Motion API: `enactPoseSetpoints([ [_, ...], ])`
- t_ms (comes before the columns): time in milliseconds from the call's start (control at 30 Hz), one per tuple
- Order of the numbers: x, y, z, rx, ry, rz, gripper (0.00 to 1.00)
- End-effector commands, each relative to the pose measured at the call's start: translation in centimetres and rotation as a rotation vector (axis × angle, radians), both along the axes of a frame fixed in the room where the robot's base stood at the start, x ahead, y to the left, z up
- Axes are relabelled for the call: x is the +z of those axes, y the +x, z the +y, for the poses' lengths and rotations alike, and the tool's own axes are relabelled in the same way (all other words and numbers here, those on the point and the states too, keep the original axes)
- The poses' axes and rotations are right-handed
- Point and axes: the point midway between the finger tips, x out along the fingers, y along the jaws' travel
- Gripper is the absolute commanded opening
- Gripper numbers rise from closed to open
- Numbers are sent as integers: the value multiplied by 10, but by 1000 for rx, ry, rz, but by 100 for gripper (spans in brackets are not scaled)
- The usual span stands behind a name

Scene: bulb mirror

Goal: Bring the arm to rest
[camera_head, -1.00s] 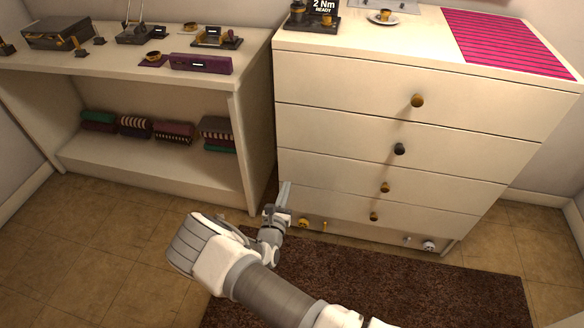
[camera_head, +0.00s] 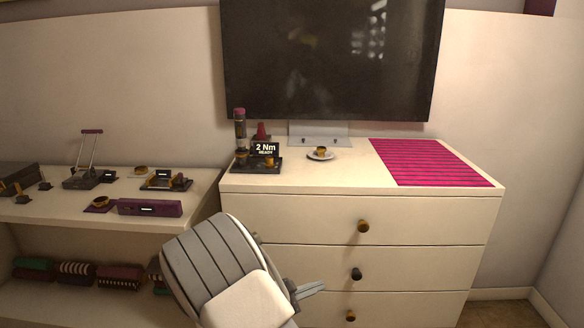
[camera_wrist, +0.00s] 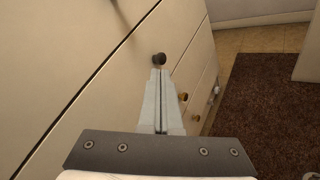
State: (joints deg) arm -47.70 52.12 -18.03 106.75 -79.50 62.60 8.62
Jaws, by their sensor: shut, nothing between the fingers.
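My gripper (camera_head: 316,288) is at the front of the white dresser (camera_head: 285,208), at about the height of its middle drawers. Its fingers are together and empty. In the wrist view the closed fingers (camera_wrist: 160,80) point along the drawer fronts, and a dark knob (camera_wrist: 159,59) shows just beyond their tips. I cannot tell the gap between them. My forearm covers the lower left of the dresser in the head view.
A shelf unit (camera_head: 60,222) stands left. A brown rug (camera_wrist: 262,110) lies on the floor.

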Motion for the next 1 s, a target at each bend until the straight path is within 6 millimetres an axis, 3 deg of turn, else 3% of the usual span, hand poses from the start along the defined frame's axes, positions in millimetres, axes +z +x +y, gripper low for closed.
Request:
enactPoseSetpoints([
  [33,15,-6,-15,-66,61,-10,0],
  [200,48,-36,-53,-263,253,-35,0],
  [500,99,-98,-97,-558,598,-97,0],
  [733,132,-148,-112,-738,866,-165,0],
  [1000,167,-205,-114,-893,1179,-270,0],
])
